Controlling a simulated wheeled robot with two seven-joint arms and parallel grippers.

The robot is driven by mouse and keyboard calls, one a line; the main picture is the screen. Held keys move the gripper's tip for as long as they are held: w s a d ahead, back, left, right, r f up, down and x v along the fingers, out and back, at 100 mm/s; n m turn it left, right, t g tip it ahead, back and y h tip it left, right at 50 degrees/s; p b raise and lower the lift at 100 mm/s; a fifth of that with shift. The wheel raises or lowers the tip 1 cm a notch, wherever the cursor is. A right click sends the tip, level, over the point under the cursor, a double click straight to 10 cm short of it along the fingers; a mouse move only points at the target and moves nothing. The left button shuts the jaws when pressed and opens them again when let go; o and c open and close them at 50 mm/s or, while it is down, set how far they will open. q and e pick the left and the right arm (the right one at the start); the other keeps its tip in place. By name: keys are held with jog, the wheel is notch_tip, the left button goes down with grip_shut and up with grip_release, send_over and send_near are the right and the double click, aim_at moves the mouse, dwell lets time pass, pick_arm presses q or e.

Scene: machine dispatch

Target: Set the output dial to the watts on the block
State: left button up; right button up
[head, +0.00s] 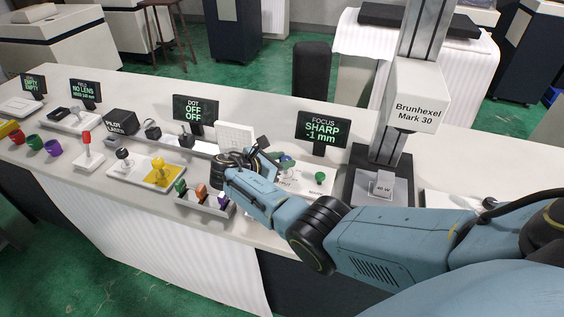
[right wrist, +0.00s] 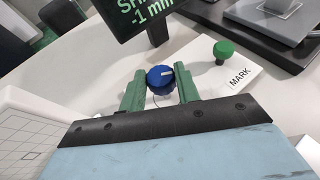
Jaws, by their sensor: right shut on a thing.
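A pale block (head: 383,187) stands on the dark bed of the machine, and its front reads what looks like "40 W". My right gripper (head: 282,160) is over the white control panel in front of the focus display. My left gripper is not in view.
A green knob (head: 320,177) sits beside a "MARK" label on the panel. The focus display (head: 322,130) reads "SHARP -1 mm". The machine column (head: 415,95) stands to the right.

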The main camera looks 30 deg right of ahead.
jog(key=o, duration=1)
jog(key=p+v, duration=0.1)
jog(key=v, duration=1.2)
jog(key=shift+a+r, duration=0.1)
jog(key=shift+a, duration=0.05)
jog(key=shift+r+p, duration=0.1)
jog(key=shift+p, duration=0.25)
